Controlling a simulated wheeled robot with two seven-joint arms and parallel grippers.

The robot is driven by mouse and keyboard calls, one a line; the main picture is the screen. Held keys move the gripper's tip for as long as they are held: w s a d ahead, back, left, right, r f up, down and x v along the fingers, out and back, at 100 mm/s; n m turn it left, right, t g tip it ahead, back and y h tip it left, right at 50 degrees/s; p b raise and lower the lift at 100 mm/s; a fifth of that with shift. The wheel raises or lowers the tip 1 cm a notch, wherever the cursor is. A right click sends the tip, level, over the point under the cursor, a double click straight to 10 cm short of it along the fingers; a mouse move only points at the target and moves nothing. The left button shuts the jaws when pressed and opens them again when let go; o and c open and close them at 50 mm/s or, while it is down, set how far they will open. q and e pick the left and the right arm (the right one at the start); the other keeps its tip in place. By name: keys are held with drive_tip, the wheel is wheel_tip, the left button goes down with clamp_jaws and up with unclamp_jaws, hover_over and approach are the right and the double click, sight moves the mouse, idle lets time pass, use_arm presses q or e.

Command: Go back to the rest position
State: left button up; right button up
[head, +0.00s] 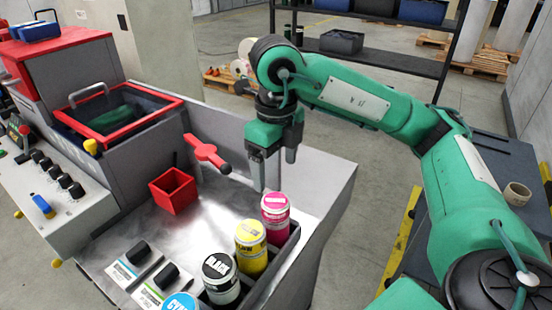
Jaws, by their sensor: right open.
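My right gripper (273,172) points down above the machine's metal worktop, with its fingers apart and nothing between them. It is just behind and above the magenta bottle (276,222) at the far end of a grey rack. My right arm comes in from the right and bends down to it. My left gripper is not in view.
The grey rack (285,260) also holds yellow (251,250), black (221,281) and cyan (180,302) bottles. A red box (173,191) and a red-handled lever (207,152) are left of the gripper. A dark shelf (385,60) stands behind.

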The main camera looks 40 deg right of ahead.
drive_tip(key=shift+r, duration=0.45)
drive_tip(key=shift+r, duration=0.1)
